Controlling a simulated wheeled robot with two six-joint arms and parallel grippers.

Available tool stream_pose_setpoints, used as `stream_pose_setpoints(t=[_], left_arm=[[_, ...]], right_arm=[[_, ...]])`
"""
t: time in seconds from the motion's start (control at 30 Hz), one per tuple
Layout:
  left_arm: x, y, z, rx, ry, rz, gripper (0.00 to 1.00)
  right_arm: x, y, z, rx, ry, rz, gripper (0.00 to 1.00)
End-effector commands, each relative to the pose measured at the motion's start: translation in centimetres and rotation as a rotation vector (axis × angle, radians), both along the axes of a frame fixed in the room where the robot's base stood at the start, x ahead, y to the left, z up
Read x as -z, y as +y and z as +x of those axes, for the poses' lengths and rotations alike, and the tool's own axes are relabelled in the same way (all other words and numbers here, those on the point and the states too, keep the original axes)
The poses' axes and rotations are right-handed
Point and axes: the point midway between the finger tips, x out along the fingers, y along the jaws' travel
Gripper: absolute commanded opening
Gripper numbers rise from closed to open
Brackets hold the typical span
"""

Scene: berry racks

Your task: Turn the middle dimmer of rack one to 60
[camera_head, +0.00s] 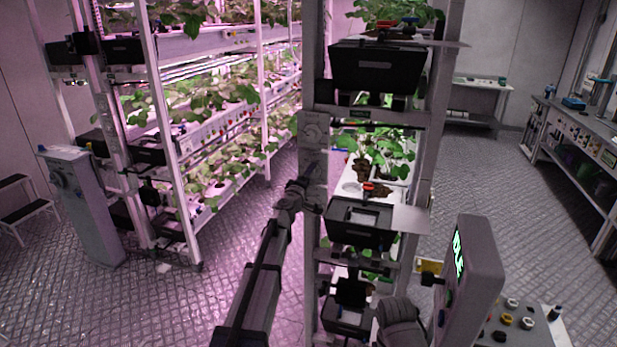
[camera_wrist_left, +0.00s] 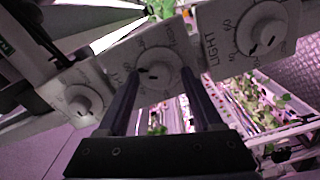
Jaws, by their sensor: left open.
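Rack one's post carries grey dimmer plates with round white knobs. The middle dimmer (camera_wrist_left: 157,72) lies between my left gripper's fingertips in the left wrist view, with a dark mark on its knob. Its set value is too small to read. A second dimmer, labelled LIGHT (camera_wrist_left: 262,36), is at upper right, and a third (camera_wrist_left: 80,103) at lower left. My left gripper (camera_wrist_left: 161,80) is open, one dark finger on each side of the middle knob; contact cannot be told. In the head view my left gripper (camera_head: 312,175) is at the post, below a dimmer plate (camera_head: 312,130). My right gripper is not seen.
Black boxes (camera_head: 374,68) and a lower black tray (camera_head: 350,235) sit close right of the post. A console reading IDLE (camera_head: 472,268) stands at lower right. A planted rack (camera_head: 170,150) stands at left, with open floor (camera_head: 205,290) before it.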

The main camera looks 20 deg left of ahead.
Motion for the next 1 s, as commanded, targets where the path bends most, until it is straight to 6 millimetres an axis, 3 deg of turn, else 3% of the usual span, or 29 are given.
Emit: stream_pose_setpoints(t=[0.27, 0.73, 1.0], left_arm=[[0.0, 0.1, -0.7, -0.001, 0.0, 0.0, 0.67], [0.0, 0.2, -7.4, 0.0, 0.0, 0.0, 0.67], [0.0, 0.3, -7.8, 0.0, 0.0, 0.0, 0.67]], right_arm=[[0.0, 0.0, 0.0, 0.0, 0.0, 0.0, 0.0], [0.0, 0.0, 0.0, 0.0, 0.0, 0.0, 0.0], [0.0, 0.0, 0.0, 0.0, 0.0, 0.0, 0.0]])
